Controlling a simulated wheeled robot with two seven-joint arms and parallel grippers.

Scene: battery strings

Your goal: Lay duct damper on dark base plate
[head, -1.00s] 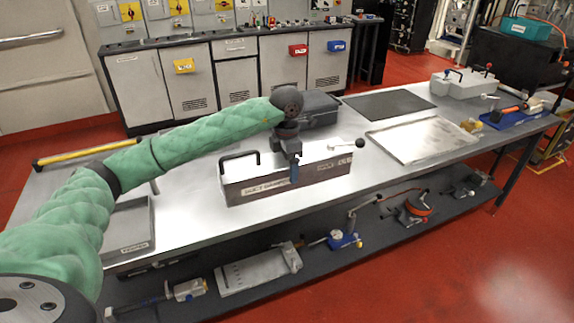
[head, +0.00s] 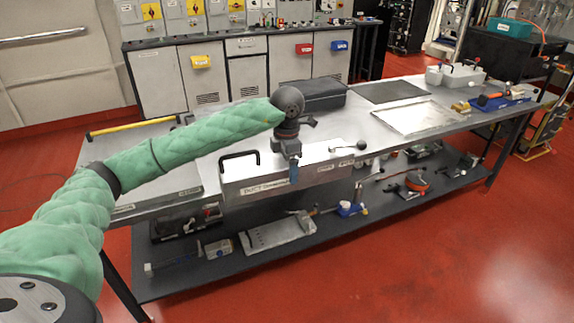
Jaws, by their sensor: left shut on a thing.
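The duct damper (head: 268,189) is a long grey-white box with a "DUCT" label on its front, a black handle at its left and a ball-ended lever at its right. My left gripper (head: 292,172) is shut on it at the middle of its top. In the head view the damper covers part of the workbench's front edge and seems held clear of the top; its exact height cannot be told. The dark base plate (head: 390,92) is a flat dark sheet on the bench's far side, right of the damper, with nothing on it. My right gripper is out of view.
A pale metal plate (head: 420,118) lies in front of the dark plate. A black case (head: 310,95) stands behind my left gripper. A white box (head: 462,76) and a blue tool tray (head: 500,102) are at the bench's right end. The lower shelf (head: 170,280) holds several tools.

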